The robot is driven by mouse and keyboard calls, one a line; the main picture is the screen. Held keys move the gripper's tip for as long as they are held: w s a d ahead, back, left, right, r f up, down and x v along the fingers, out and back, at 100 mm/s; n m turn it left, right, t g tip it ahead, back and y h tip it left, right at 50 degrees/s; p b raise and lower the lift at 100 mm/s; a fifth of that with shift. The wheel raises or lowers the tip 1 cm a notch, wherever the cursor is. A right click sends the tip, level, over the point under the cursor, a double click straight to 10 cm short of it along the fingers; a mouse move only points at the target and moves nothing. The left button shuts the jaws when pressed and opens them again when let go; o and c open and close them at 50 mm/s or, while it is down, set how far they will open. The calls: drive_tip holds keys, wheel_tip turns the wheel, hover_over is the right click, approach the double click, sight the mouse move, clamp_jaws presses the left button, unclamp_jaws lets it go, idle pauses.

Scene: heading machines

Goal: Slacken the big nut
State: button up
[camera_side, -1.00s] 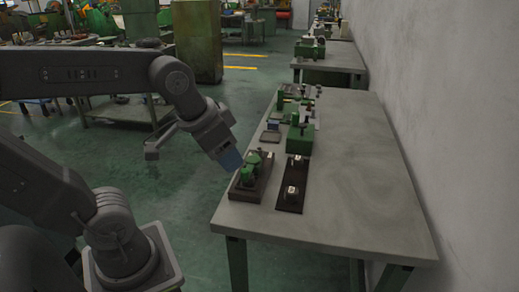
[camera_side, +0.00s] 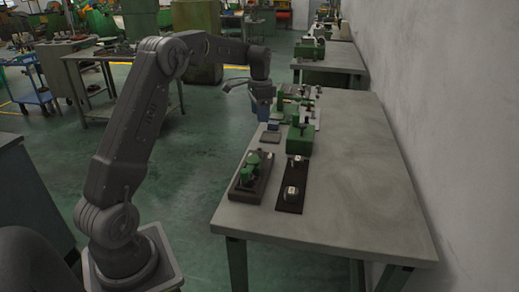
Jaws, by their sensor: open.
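A dark board (camera_side: 292,207) lies near the front of the table and carries two pale metal pieces that look like nuts. The nearer metal piece (camera_side: 291,192) looks a little larger than the farther metal piece (camera_side: 297,160); I cannot tell for sure which is the big nut. My gripper (camera_side: 263,115), with blue fingers pointing down, is at the table's far left edge, well beyond the board and apart from both pieces. I see nothing held in it; its fingers are too small to make out the gap.
A dark base with green parts (camera_side: 247,178) stands just left of the board. A green block (camera_side: 300,138) stands behind it, and small machine parts (camera_side: 298,92) crowd the far left side. The right half of the table (camera_side: 360,165) is clear.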

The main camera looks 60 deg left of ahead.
sight(259, 149)
drive_tip(key=f, duration=1.4)
drive_tip(key=shift+a+f, duration=0.2)
drive_tip(key=shift+a, duration=0.1)
drive_tip(key=shift+c, duration=0.2)
drive_tip(key=c, duration=0.9)
